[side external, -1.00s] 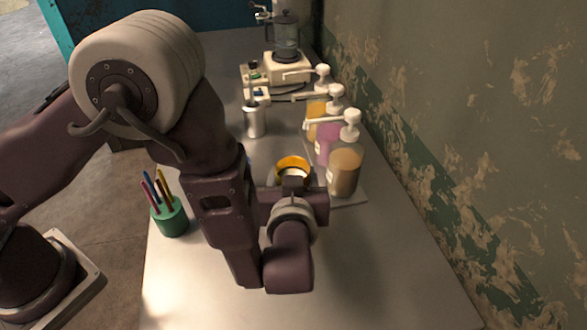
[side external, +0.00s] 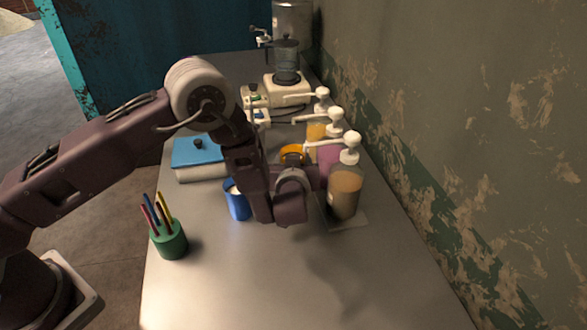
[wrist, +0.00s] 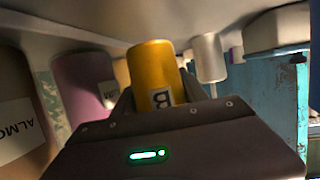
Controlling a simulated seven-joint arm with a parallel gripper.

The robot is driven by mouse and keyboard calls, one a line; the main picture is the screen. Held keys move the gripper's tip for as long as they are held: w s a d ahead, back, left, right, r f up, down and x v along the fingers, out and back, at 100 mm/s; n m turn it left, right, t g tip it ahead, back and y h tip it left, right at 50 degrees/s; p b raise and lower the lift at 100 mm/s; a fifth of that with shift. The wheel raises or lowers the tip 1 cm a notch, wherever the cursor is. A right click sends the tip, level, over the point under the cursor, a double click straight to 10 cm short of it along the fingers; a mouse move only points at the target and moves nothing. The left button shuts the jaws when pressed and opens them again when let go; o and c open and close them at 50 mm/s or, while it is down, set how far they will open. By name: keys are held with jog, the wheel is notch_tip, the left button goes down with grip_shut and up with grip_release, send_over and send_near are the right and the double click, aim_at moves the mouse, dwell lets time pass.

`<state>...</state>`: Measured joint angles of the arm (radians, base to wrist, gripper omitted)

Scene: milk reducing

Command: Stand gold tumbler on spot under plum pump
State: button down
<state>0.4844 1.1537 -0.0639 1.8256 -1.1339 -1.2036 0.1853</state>
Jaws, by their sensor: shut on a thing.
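The gold tumbler (side external: 292,150) is in my gripper. In the side view only its rim shows above my wrist. In the wrist view the gold tumbler (wrist: 152,68) sits between the fingers of my gripper (wrist: 155,98), with a label lettered B. The plum pump bottle (side external: 329,157) stands right of the tumbler, in the middle of the pump row, with a white pump head and a spout pointing left. The plum bottle (wrist: 82,88) also shows left of the tumbler in the wrist view. My fingers are hidden in the side view. I cannot see the spot under the plum spout.
A tan pump bottle (side external: 345,192) stands nearer, and a yellow one (side external: 316,131) farther back. A blue cup (side external: 237,204), a blue-lidded box (side external: 199,154) and a green pen cup (side external: 170,241) are on the left. The near tabletop is clear; a wall borders the right.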

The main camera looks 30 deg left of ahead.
jog(key=shift+d+f, duration=0.15)
jog(key=shift+f, duration=1.05)
jog(key=shift+f, duration=0.15)
jog(key=c, duration=0.9)
grip_release()
jog(key=shift+s, duration=0.1)
jog(key=shift+s+d+r, duration=0.1)
jog(key=shift+r, duration=0.15)
jog(key=v, duration=1.1)
jog(key=shift+s+d, duration=0.15)
jog(key=shift+s, duration=0.2)
